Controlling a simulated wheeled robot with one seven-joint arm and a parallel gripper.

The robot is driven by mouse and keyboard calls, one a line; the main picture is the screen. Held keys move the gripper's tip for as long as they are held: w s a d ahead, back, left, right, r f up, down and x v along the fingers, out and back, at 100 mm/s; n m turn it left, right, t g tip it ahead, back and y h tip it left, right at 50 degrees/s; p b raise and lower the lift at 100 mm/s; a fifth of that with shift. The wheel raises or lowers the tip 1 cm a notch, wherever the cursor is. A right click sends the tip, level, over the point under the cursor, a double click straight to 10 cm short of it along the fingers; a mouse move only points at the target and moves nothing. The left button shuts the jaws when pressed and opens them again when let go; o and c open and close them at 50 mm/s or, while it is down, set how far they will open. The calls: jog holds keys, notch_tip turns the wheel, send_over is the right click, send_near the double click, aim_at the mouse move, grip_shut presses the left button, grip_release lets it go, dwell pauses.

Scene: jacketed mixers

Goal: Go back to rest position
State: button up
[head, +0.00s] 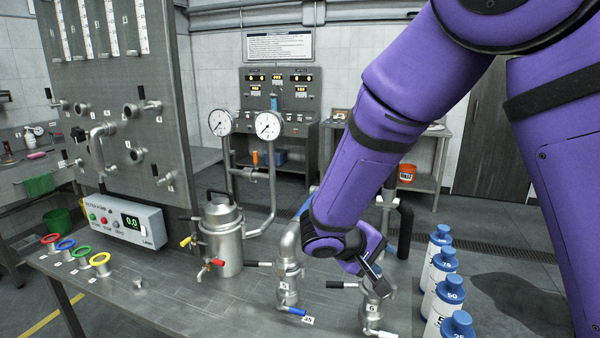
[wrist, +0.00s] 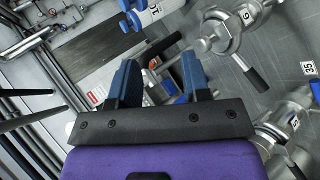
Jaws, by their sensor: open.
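My gripper (wrist: 160,75) shows in the wrist view with its two blue fingers apart and nothing between them. In the head view my purple arm comes down from the upper right to the table's right part. Its hand is close to the pipe valves there; the fingers are not clear in that view. Valve 5 (head: 286,270) stands just left of the hand. Valve 6 (head: 375,305) stands below it. In the wrist view a valve with a black lever (wrist: 245,66) lies to the right of the fingers, apart from them.
A steel jacketed vessel (head: 221,240) stands mid-table. Several white bottles with blue caps (head: 444,290) stand at the right. Two round gauges (head: 268,125) and a control box (head: 125,218) are further left. Coloured rings (head: 66,244) line the left edge. The front middle of the table is mostly clear.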

jog(key=s+d+r+m+y, duration=0.2)
jog(key=s+d+r+y, duration=0.3)
jog(key=s+r, duration=0.5)
jog(key=s+d+r+m+y, duration=0.2)
jog(key=s+d+r+y, duration=0.2)
jog(key=s+d+r, duration=0.4)
jog(key=s+r, duration=0.1)
jog(key=s, duration=0.5)
jog(key=shift+d+r+m+t+y, duration=0.25)
jog(key=shift+r+m+t+y, duration=0.05)
jog(key=shift+r+t+y, duration=0.1)
jog(key=shift+w, duration=0.1)
